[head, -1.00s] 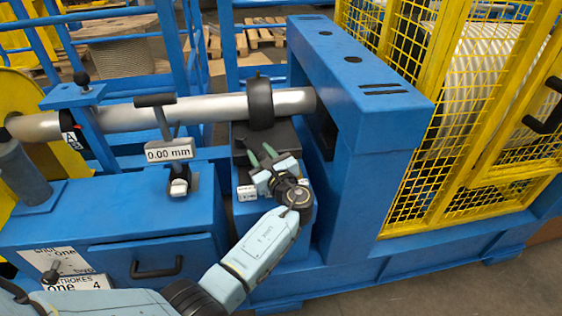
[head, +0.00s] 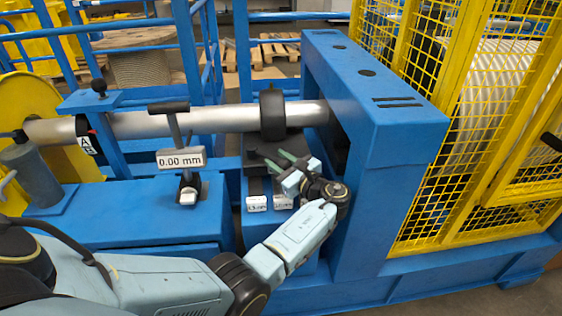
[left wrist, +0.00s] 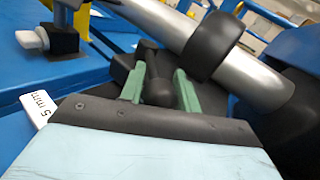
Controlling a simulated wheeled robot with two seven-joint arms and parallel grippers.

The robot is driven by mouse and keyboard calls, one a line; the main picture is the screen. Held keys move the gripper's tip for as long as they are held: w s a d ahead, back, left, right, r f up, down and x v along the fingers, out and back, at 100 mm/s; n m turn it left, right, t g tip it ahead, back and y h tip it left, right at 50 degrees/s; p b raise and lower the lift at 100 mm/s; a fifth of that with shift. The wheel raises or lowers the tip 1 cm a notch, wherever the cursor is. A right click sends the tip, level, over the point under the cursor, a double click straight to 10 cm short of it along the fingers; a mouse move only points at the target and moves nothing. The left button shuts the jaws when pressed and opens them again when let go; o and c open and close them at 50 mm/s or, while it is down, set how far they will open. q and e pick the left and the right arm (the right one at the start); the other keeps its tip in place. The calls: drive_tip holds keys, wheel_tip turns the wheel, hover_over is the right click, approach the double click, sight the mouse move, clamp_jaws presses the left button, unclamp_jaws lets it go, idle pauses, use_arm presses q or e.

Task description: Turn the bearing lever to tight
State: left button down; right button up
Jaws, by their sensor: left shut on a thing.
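The bearing lever is a black lever with a rounded knob (left wrist: 158,92), seen between my fingers in the left wrist view. It sits at the black bearing block (head: 263,144) under the steel shaft (head: 210,121). My left gripper (head: 279,161), with green fingers, is shut on the lever, one finger on each side of the knob; its fingers also show in the left wrist view (left wrist: 160,88). The lever's lower part is hidden, and I cannot read a tight mark. My right gripper is not in view.
A black collar (head: 272,114) rings the shaft just above my fingers. The blue frame (head: 385,140) stands close to the right of my wrist. A 0.00 mm display (head: 181,159) stands to the left. White labels (head: 257,204) are on the block's front.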

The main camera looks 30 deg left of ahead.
use_arm(q)
drive_tip(key=c, duration=1)
unclamp_jaws()
drive_tip(key=shift+a, duration=0.1)
drive_tip(key=shift+c, duration=0.2)
drive_tip(key=shift+s+d, duration=0.1)
drive_tip(key=shift+d, duration=0.4)
drive_tip(key=p+v, duration=0.1)
drive_tip(key=v, duration=0.5)
drive_tip(key=shift+d, duration=0.3)
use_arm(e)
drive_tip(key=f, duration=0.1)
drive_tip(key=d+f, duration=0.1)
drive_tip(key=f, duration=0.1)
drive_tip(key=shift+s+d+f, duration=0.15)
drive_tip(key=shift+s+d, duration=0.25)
